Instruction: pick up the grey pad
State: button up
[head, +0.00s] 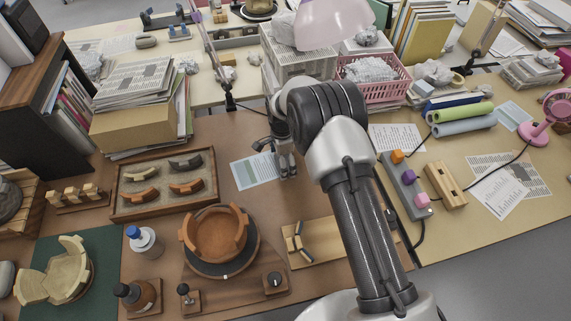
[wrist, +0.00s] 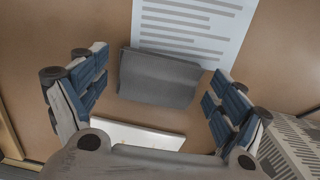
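The grey pad (wrist: 158,78) shows in the wrist view as a dark grey, roughly rectangular block. It lies on the brown table at the edge of a printed sheet (wrist: 192,22). My gripper (wrist: 158,88) is open, with one blue-padded finger on each side of the pad and a gap on both sides. In the head view my gripper (head: 286,166) points down by the right edge of the printed sheet (head: 255,171). The pad cannot be made out in the head view, where my gripper and arm cover that spot.
A white flat piece (wrist: 135,134) lies just below the pad in the wrist view. A wooden tray of sherds (head: 118,205) stands left, and a turntable (head: 252,262) with a brown bowl in front. A pink basket (head: 398,88) is behind.

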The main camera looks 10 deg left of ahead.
jog(key=c, duration=0.7)
notch_tip(320, 180, up, 10)
jog(key=p, duration=0.3)
jog(key=o, duration=0.4)
jog(key=c, duration=0.4)
